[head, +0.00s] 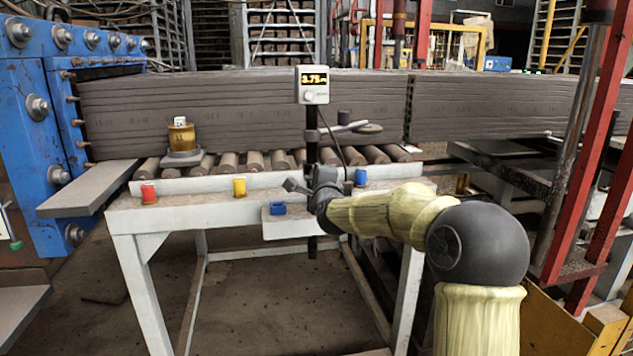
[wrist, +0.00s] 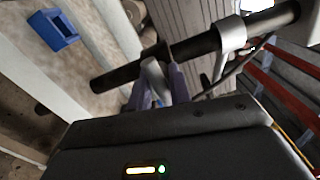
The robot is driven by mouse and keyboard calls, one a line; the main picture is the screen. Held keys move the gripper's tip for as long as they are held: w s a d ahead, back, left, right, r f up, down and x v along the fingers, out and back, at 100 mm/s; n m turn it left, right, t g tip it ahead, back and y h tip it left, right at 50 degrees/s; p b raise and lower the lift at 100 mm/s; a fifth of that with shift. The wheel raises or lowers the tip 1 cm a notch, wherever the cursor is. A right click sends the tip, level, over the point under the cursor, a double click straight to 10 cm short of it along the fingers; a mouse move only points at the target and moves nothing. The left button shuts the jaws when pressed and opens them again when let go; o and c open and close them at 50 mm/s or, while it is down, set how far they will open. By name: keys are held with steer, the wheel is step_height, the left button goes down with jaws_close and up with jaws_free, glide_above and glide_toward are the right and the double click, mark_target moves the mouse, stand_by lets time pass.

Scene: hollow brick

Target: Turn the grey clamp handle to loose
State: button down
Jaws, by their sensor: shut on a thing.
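The grey clamp handle (wrist: 153,74) shows in the wrist view between my two fingers, beside a black post. My gripper (wrist: 160,84) is shut on the handle. In the head view my gripper (head: 308,186) is at the black post (head: 312,245), just in front of the table's edge; it hides most of the handle and clamp there. The post stands upright. A white gauge box (head: 312,86) at its top reads about 3.75; its last characters are too small to read. A grey clamp (head: 344,128) with a side arm sits higher on the post.
A white table (head: 160,215) with rollers (head: 255,160) stands in front of a long grey brick column (head: 240,110). Red (head: 149,193), yellow (head: 239,186) and blue (head: 360,177) pieces line its edge. A blue tray (head: 277,209) is left of my gripper. A blue machine (head: 35,130) stands left.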

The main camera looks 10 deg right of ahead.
steer(key=shift+f, duration=0.1)
steer(key=c, duration=1.3)
jaws_free()
steer(key=s, duration=1.7)
steer(key=shift+s, duration=0.2)
